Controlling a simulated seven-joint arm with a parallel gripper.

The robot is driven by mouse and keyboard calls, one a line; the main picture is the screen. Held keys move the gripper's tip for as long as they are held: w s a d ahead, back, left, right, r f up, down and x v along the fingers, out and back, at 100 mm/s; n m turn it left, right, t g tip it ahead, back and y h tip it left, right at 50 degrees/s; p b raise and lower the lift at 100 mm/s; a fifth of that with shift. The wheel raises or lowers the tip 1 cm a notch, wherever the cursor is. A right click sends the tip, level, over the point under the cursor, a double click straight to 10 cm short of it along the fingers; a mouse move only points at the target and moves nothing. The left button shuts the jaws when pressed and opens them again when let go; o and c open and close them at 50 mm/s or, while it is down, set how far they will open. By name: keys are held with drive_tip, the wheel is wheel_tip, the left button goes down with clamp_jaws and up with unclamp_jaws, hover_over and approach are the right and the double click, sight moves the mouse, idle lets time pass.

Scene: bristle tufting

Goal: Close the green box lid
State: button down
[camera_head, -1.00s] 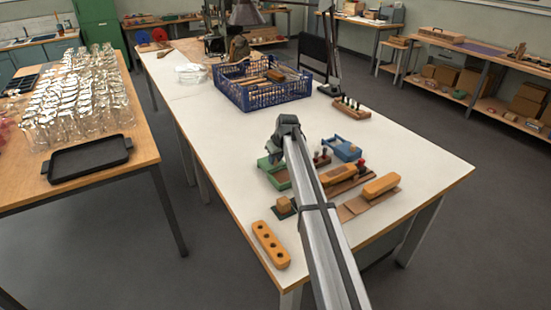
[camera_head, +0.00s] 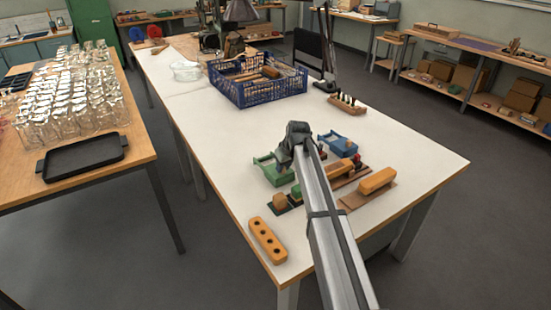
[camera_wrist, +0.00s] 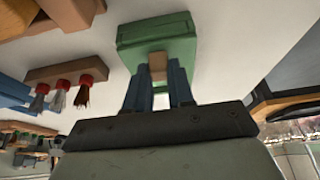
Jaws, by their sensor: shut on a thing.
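The green box (camera_head: 270,172) sits on the white table in the head view, just left of my gripper (camera_head: 298,140), partly hidden by my arm. In the wrist view a green face of the box (camera_wrist: 157,35) fills the top middle. My gripper (camera_wrist: 160,85) has its two blue fingers shut on a small wooden tab (camera_wrist: 157,66) at the edge of that green face. Whether this face is the lid, and how far the lid is open, I cannot tell.
A blue box (camera_head: 338,145) stands right of the green one. A yellow holed block (camera_head: 268,240) lies at the front, an orange block (camera_head: 377,181) at right. A blue crate (camera_head: 258,88) stands behind.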

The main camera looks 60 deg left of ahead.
drive_tip(key=shift+d, duration=0.5)
drive_tip(key=c, duration=1)
unclamp_jaws()
drive_tip(key=shift+o, duration=0.2)
drive_tip(key=shift+r, duration=0.1)
drive_tip(key=v, duration=1.3)
drive_tip(key=shift+d+r, duration=0.15)
drive_tip(key=shift+r, duration=0.1)
